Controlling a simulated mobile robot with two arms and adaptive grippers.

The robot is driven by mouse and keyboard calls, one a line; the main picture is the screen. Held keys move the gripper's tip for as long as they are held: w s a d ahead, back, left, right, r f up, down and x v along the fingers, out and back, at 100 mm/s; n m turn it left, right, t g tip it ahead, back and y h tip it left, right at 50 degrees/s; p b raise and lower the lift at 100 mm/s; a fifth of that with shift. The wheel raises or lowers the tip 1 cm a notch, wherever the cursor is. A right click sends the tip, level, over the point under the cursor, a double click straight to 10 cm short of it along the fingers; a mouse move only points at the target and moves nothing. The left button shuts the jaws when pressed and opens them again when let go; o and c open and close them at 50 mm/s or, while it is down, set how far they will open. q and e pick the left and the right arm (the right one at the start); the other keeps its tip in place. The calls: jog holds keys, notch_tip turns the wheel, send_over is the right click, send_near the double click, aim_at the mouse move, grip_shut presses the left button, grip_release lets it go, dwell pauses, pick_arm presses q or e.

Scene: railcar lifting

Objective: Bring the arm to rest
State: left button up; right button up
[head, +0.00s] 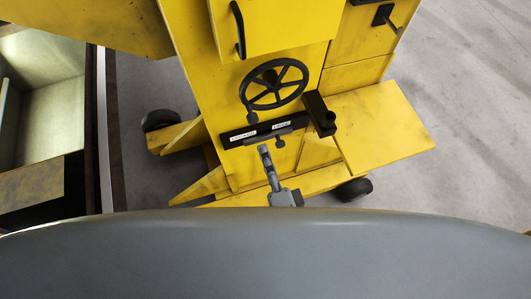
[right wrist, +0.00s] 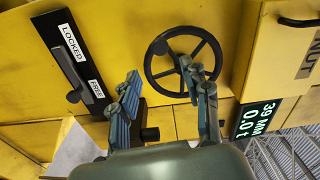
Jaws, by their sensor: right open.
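My right gripper (head: 264,150) points at the front of a yellow machine (head: 300,35), just below its black lock plate (head: 236,137). In the right wrist view its two blue-padded fingers (right wrist: 163,82) stand apart with nothing between them. The lock plate (right wrist: 47,27) carries the labels LOCKED and FREE, with a dark lever along it and a small knob (right wrist: 73,97). A black spoked handwheel (head: 273,84) sits above the plate; it also shows behind the fingers in the right wrist view (right wrist: 152,50). My left gripper is not seen.
A black block (head: 319,113) juts out at the plate's right end. A yellow side shelf (head: 385,130) and wheels (head: 354,189) stand at the base. The right wrist view shows a display (right wrist: 262,117) reading 39 MM and 0.0 t. Grey floor (head: 470,110) at right is clear.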

dwell(0.3)
jog(key=s+d+f+n+g+b, duration=0.1)
jog(key=s+d+f+n+g, duration=0.15)
jog(key=f, duration=0.75)
jog(key=s+d+f+n+g+h+b, duration=0.1)
jog(key=s+d+f+n+g, duration=0.2)
jog(key=f, duration=0.8)
jog(key=s+d+f+n+g+b, duration=0.15)
jog(key=f+n, duration=0.25)
jog(key=f, duration=0.6)
pick_arm(q)
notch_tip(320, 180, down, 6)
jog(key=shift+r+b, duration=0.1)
jog(key=shift+b, duration=1.05)
pick_arm(e)
jog(key=s+d+f+n+g+h, duration=0.4)
jog(key=s+d+f+g, duration=0.5)
jog(key=s+d+f, duration=0.7)
jog(key=s+f+n, duration=0.1)
jog(key=s+f, duration=0.2)
jog(key=f, duration=0.1)
jog(key=shift+d+f+n+h, duration=0.15)
jog(key=shift+f+n+h, duration=0.1)
jog(key=shift+n+h, duration=0.1)
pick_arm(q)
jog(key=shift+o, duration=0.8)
